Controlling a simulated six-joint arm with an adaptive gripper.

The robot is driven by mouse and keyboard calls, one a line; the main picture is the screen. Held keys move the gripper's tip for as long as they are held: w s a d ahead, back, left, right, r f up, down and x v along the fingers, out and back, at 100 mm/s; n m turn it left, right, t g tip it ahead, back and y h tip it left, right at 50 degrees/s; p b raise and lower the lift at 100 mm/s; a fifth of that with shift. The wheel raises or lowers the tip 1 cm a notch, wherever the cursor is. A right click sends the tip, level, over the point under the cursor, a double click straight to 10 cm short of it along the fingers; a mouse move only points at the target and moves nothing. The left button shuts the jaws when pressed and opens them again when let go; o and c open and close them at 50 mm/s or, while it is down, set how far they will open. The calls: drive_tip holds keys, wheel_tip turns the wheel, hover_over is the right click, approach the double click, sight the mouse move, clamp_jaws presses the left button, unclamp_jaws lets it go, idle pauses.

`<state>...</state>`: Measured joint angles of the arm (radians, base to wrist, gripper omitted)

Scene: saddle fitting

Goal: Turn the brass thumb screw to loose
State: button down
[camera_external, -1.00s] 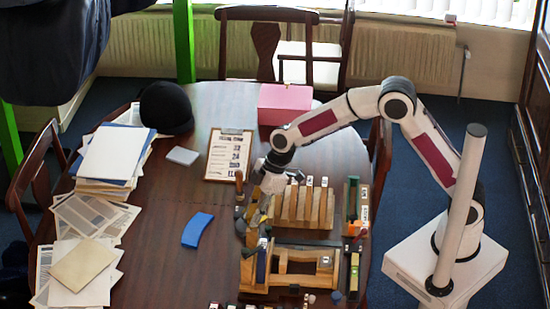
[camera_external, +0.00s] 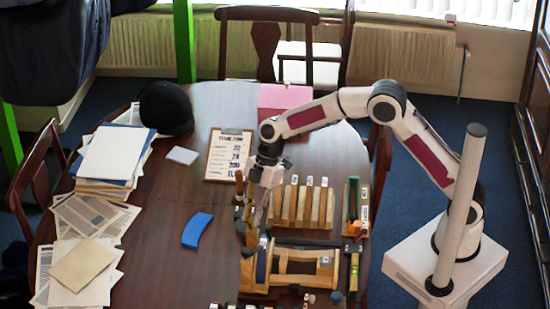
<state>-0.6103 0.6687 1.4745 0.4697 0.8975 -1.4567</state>
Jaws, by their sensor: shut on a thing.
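My gripper (camera_external: 259,208) points down at the left end of the wooden rack, just above the wooden fixture (camera_external: 290,281) with the blue roll. Its fingers are small and dark in this view and look shut at the spot where the brass thumb screw would be. The screw itself is hidden or too small to make out, so its turn position cannot be read.
A slotted wooden rack (camera_external: 302,207) stands right of my gripper, with a green-lined tray (camera_external: 352,208) beyond it. A wooden-handled tool (camera_external: 239,184) stands upright close on the left. A blue curved piece (camera_external: 197,230) and a clipboard (camera_external: 229,156) lie on open table further left.

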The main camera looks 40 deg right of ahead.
idle(0.3)
drive_tip(key=c, duration=1.9)
unclamp_jaws()
drive_tip(key=shift+r, duration=0.1)
drive_tip(key=shift+w+d+r, duration=0.1)
drive_tip(key=shift+d+r, duration=0.1)
drive_tip(key=shift+r, duration=0.2)
drive_tip(key=w+d, duration=0.2)
drive_tip(key=d, duration=0.9)
drive_tip(key=shift+w+d, duration=0.3)
drive_tip(key=shift+d, duration=0.1)
drive_tip(key=shift+m, duration=0.3)
